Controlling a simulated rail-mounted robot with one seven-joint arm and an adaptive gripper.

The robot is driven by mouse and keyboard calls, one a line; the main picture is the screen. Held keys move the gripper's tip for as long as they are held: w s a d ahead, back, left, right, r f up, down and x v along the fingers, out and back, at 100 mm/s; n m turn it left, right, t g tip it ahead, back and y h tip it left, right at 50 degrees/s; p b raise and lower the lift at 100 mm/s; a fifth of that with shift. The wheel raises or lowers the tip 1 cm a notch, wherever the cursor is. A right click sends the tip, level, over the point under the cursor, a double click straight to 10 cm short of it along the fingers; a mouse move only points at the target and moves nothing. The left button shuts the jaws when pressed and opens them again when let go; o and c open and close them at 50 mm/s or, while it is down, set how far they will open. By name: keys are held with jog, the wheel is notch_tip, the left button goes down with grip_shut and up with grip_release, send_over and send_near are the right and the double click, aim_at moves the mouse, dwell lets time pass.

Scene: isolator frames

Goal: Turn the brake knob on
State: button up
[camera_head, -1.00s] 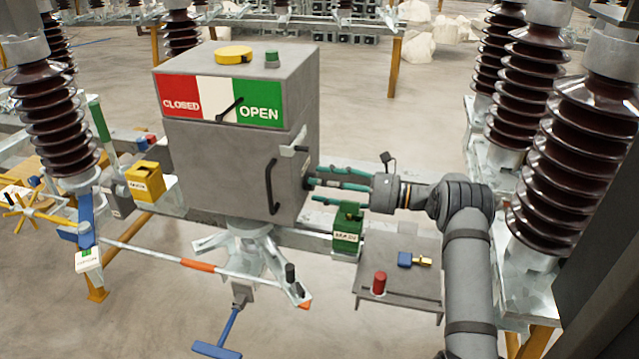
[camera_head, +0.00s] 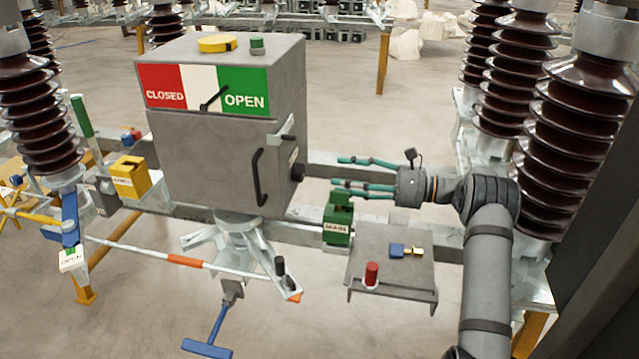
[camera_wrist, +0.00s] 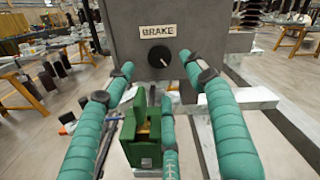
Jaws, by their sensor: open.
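The brake knob (camera_wrist: 158,57) is a round black knob with a white pointer line, under a "BRAKE" label (camera_wrist: 158,31) in the wrist view. In the head view the knob (camera_head: 297,169) shows edge-on on the right side of the grey cabinet (camera_head: 200,160). My gripper (camera_head: 340,174) has teal fingers and points left at that side, apart from the knob. In the wrist view its fingers (camera_wrist: 155,62) are spread, with the knob seen between the upper two tips and nothing held.
A green box marked "MAIN" (camera_head: 338,220) stands just below my gripper; it also shows in the wrist view (camera_wrist: 141,135). A grey shelf (camera_head: 395,275) holds a red cylinder (camera_head: 371,274) and a blue-and-brass padlock (camera_head: 397,250). Ribbed brown insulators (camera_head: 570,140) stand at right.

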aim_at(303, 173)
jog(key=shift+s+d+f+n+b, duration=0.1)
jog(key=shift+d+f+n+b, duration=0.25)
jog(key=shift+n, duration=0.45)
jog(key=shift+a+r+n, duration=0.1)
jog(key=shift+r+n, duration=0.1)
jog(key=shift+n, duration=0.1)
jog(key=a+p, duration=0.1)
jog(key=a, duration=0.2)
jog(key=w+a+p, duration=0.1)
jog(key=a, duration=0.2)
jog(key=w+a, duration=0.1)
jog(key=a, duration=0.2)
jog(key=shift+a+r+p, duration=0.1)
jog(key=shift+a+p, duration=0.3)
jog(key=c, duration=1.1)
jog(key=shift+c, duration=0.2)
